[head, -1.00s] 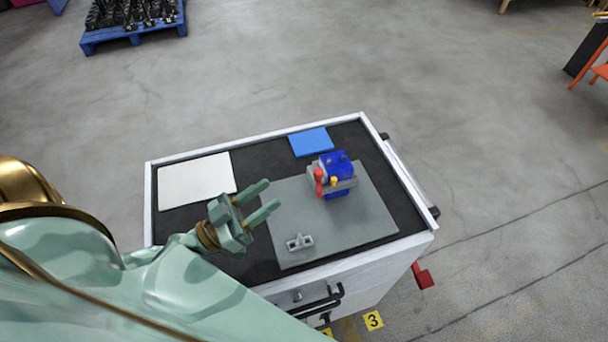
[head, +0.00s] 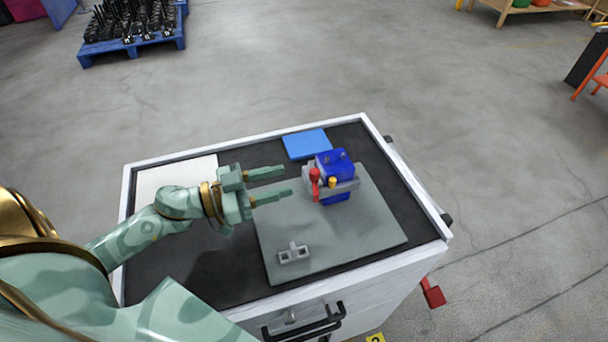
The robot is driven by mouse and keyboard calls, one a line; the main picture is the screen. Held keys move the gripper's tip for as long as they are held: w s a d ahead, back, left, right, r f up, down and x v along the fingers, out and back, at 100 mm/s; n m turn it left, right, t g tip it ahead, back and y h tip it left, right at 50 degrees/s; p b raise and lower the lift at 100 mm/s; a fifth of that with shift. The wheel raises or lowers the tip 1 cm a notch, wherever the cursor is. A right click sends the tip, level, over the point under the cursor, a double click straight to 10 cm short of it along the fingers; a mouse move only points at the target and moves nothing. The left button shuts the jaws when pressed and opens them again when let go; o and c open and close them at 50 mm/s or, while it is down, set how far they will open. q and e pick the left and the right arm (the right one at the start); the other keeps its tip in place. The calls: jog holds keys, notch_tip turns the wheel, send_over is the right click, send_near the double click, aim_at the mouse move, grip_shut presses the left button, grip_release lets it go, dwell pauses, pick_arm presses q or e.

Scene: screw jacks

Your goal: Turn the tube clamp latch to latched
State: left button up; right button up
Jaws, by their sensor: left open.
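The tube clamp appears to be the blue block (head: 336,165) in a grey holder (head: 346,187) on the grey plate (head: 350,235). A red handle (head: 315,184) stands upright on its left front side, with a small yellow part (head: 332,182) beside it. Which of these is the latch, and its exact setting, is too small to tell. My left gripper (head: 284,183) is open and empty, left of the red handle and apart from it, its fingers pointing right. My right gripper is not in view.
A small grey bracket (head: 294,254) stands on the plate's near left part. A blue pad (head: 306,144) lies behind, and a white sheet (head: 170,175) lies at left behind my arm. The white cart rim (head: 400,169) surrounds the dark top.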

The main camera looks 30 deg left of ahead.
aim_at(315, 185)
pick_arm(q)
jog(key=x, duration=0.6)
jog(key=shift+d, duration=0.1)
grip_shut()
jog(key=shift+s+d+n+t+y+p, duration=0.1)
jog(key=shift+n+t+y+p, duration=0.75)
jog(key=shift+p, duration=0.6)
jog(key=shift+d+n+t+y+p, duration=0.1)
jog(key=shift+n+t+y+p, duration=0.45)
jog(key=shift+y+p, duration=0.75)
